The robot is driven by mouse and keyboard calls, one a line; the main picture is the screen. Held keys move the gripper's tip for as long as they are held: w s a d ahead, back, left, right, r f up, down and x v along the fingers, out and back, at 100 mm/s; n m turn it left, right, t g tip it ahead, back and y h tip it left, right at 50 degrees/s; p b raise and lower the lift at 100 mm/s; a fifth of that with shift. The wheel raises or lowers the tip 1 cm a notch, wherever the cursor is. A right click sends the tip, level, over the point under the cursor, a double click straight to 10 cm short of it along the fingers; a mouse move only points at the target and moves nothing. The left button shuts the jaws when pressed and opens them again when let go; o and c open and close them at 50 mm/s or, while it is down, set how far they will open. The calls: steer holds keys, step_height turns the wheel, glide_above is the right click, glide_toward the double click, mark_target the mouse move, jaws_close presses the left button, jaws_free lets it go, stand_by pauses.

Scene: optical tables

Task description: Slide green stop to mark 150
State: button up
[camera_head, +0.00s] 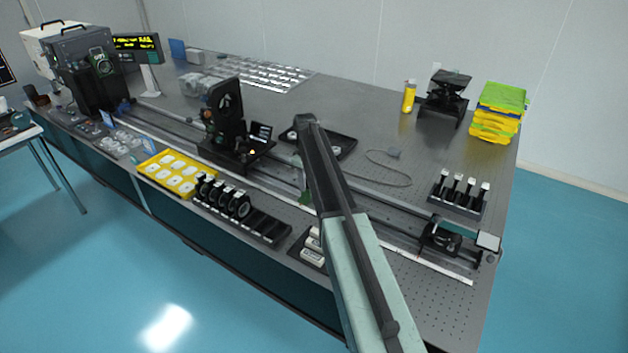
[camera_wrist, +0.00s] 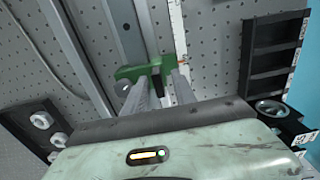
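The green stop (camera_wrist: 148,70) sits across the grey rail (camera_wrist: 128,30) in the wrist view. A part of it also shows beside my arm in the head view (camera_head: 305,193). A white scale strip (camera_wrist: 176,25) runs along the rail, with a small red pointer (camera_wrist: 184,62) at the stop's right end. The scale numbers are too small to read. My gripper (camera_wrist: 159,82) has its two fingers at the stop, with a gap and green between them. Whether they press on it is unclear. In the head view my arm hides the fingertips.
A black slotted rack (camera_wrist: 272,55) stands right of the rail, and a black tray with white round parts (camera_wrist: 40,122) lies left. In the head view, a black mount (camera_head: 225,120) stands left along the rail and a carriage (camera_head: 440,237) sits near its right end.

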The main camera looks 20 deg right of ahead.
step_height(320, 180, up, 8)
steer(key=p, duration=0.8)
steer(key=shift+r, duration=0.1)
steer(key=shift+f, duration=0.2)
